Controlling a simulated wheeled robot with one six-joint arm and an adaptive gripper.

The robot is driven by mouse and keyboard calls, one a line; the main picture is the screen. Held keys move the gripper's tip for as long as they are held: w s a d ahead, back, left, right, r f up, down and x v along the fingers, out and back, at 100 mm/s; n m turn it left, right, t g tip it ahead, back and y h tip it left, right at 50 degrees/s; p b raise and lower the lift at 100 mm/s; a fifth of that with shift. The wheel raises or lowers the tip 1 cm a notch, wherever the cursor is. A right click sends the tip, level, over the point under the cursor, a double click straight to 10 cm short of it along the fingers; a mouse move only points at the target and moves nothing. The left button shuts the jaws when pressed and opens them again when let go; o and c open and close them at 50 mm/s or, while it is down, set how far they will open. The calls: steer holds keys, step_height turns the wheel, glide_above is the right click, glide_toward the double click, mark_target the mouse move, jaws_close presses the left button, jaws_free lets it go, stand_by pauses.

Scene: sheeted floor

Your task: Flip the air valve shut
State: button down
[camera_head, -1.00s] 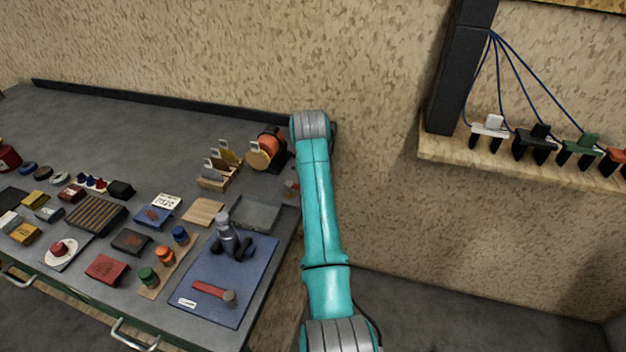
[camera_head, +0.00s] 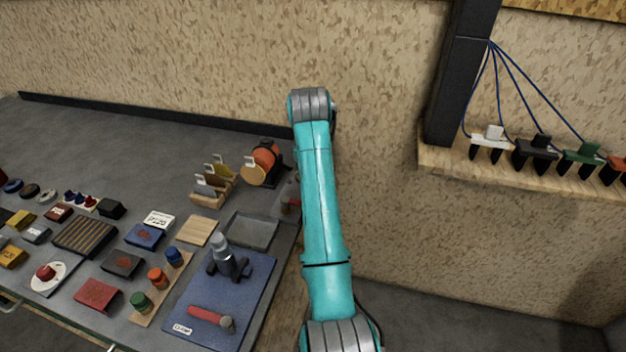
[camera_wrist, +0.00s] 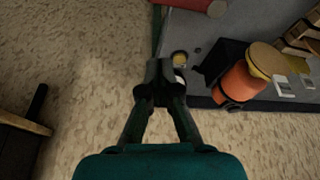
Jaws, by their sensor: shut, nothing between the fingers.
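My gripper (camera_wrist: 160,82) shows in the wrist view with its dark fingers together and nothing between them. The fingertips are in front of a small brass-coloured round fitting (camera_wrist: 180,57) at the grey bench's edge and partly cover what is beside it. A red cylindrical part (camera_wrist: 205,5) is cut off at the top of that view. In the head view a small reddish part (camera_head: 291,201) shows at the bench's right edge, partly hidden by my arm. I cannot tell which of these belongs to the air valve, or how its lever stands. The head view hides my gripper behind my arm.
An orange tool with a tan disc (camera_head: 262,163) stands at the bench's back right, close to my gripper; its orange body (camera_wrist: 240,82) shows in the wrist view. A grey tray (camera_head: 250,231) and blue mat (camera_head: 180,318) lie nearer. A wooden shelf (camera_head: 560,182) juts out at right.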

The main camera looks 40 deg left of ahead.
steer(key=shift+v, duration=1.2)
